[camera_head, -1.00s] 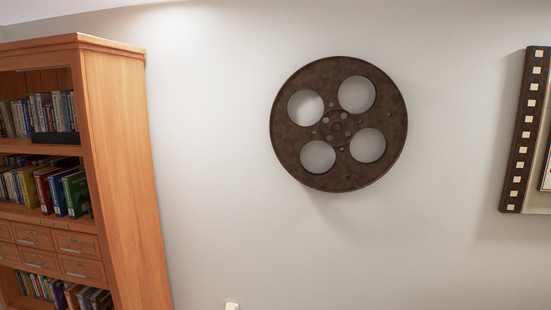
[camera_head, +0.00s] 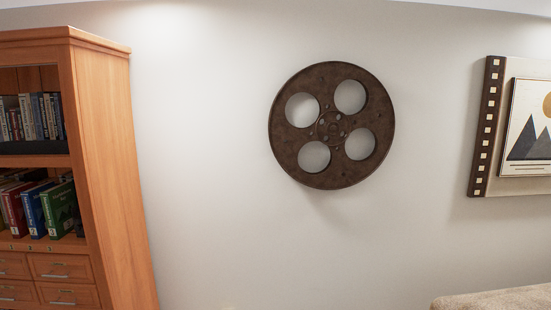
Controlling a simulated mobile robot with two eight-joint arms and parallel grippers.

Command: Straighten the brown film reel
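The brown film reel (camera_head: 332,172) hangs on the pale wall, right of the picture's middle. It is a dark round disc with several large round holes and a small hub (camera_head: 332,126). The large holes sit at an angle, two higher and two lower, with the right one of each pair higher than the left. Nothing touches the reel. Neither of my grippers is in view.
A wooden bookcase (camera_head: 110,160) with books and drawers stands at the left. A film-strip framed picture (camera_head: 487,125) hangs on the wall at the right. A beige furniture top (camera_head: 495,300) shows at the bottom right. The wall (camera_head: 220,200) around the reel is bare.

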